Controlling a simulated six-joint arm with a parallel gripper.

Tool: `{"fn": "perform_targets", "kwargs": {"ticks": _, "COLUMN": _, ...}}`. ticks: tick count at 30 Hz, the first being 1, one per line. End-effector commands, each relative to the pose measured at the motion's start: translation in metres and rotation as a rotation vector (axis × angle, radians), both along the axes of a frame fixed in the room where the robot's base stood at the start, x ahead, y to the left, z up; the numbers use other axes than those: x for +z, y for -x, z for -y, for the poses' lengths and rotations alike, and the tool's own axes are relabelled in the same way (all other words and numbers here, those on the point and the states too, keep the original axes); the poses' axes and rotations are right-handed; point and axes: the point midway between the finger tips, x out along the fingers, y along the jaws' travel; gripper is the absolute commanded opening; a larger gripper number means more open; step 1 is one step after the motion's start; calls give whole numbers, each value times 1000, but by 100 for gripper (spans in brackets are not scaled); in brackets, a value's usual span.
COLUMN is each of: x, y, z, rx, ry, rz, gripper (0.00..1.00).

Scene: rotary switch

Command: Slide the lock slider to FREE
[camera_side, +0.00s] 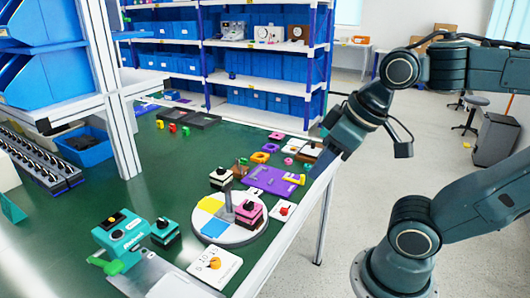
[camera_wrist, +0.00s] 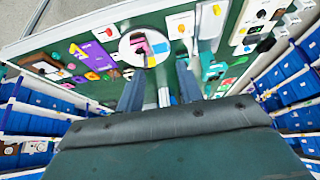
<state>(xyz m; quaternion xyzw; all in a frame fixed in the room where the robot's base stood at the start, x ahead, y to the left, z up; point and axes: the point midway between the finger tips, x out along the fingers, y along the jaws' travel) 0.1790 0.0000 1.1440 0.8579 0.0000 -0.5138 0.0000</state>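A white plate with an orange knob (camera_side: 215,265) lies at the table's near edge, and small dark marks show on it. A second white plate with a red knob (camera_side: 283,210) lies right of the round turntable. I cannot make out a lock slider or a FREE label on either plate. In the wrist view a white plate with a red knob (camera_wrist: 104,33) shows at upper left, and another white plate (camera_wrist: 181,25) shows at top centre. My gripper (camera_wrist: 160,88) has its two fingers apart with nothing between them. In the side view it hangs beyond the table's right edge, above and away from the plates.
The round turntable (camera_side: 207,232) carries a pink-and-black block (camera_side: 250,213). A teal machine (camera_side: 122,240) stands left of it. A purple tray (camera_side: 270,180) and several small parts lie behind. Shelf posts (camera_side: 118,110) rise at left; the green table's middle is clear.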

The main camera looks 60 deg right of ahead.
Motion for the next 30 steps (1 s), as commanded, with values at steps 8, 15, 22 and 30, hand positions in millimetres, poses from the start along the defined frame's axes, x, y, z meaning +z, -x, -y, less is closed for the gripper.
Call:
{"fn": "perform_targets", "kwargs": {"ticks": 8, "x": 0, "y": -2, "z": 1, "rx": -1, "ry": 3, "rz": -5, "gripper": 38}}
{"fn": "perform_targets", "kwargs": {"ticks": 15, "x": -2, "y": -20, "z": 9, "rx": -8, "ry": 19, "rz": -45, "gripper": 38}}
{"fn": "perform_targets", "kwargs": {"ticks": 22, "x": -9, "y": -52, "z": 27, "rx": -14, "ry": 41, "rz": -115, "gripper": 38}}
{"fn": "perform_targets", "kwargs": {"ticks": 30, "x": -28, "y": -90, "z": 56, "rx": -18, "ry": 57, "rz": -203, "gripper": 38}}
